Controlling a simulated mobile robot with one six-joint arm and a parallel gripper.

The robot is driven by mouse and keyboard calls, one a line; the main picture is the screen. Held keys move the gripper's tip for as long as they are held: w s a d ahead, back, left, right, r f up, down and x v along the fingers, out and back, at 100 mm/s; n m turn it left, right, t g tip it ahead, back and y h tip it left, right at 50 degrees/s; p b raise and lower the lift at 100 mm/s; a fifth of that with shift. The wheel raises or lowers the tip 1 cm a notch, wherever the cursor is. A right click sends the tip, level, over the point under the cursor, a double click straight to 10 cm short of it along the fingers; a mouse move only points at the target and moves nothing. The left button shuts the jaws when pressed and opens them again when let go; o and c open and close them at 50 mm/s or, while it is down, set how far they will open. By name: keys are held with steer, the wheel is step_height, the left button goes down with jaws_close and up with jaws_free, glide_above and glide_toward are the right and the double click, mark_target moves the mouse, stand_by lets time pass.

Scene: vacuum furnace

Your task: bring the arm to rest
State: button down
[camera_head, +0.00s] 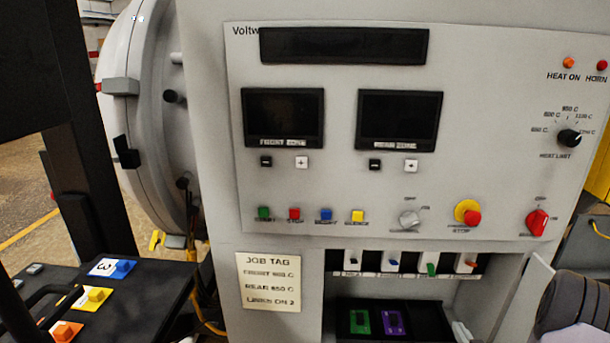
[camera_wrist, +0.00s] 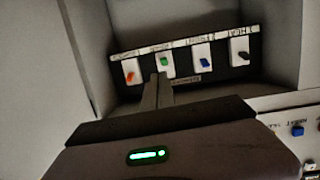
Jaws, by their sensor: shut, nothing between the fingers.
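My gripper (camera_wrist: 160,82) shows in the wrist view with its narrow fingers together and nothing between them. The fingertips appear just in front of the switch strip, close to the green switch (camera_wrist: 165,63); I cannot tell whether they touch it. An orange switch (camera_wrist: 131,76), a blue switch (camera_wrist: 204,62) and a black switch (camera_wrist: 240,57) share that strip. In the head view the same row shows below the panel, with the green switch (camera_head: 431,268) third from the left. A dark grey arm link of mine (camera_head: 575,302) shows at the lower right. My fingers cannot be made out in the head view.
The recess walls stand close around the switches. Below them lie a green piece (camera_head: 360,322) and a purple piece (camera_head: 393,322) in a dark tray. The control panel (camera_head: 340,185) with knobs and buttons is above. A job tag (camera_head: 268,282) is at left, beside the round furnace door (camera_head: 150,120).

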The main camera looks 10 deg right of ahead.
steer(key=w+a+r+g, duration=0.35)
steer(key=w+r, duration=0.25)
steer(key=r, duration=0.5)
steer(key=s+a+r+m, duration=0.2)
steer(key=s+a+r, duration=0.1)
steer(key=a+r, duration=0.6)
steer(key=s+a+r+g+y, duration=0.2)
steer(key=s+a+y, duration=0.1)
steer(key=s+a, duration=0.9)
steer(key=s+a+r+g+y, duration=0.3)
steer(key=s+a, duration=0.9)
steer(key=a, duration=0.2)
steer(key=shift+n, duration=0.3)
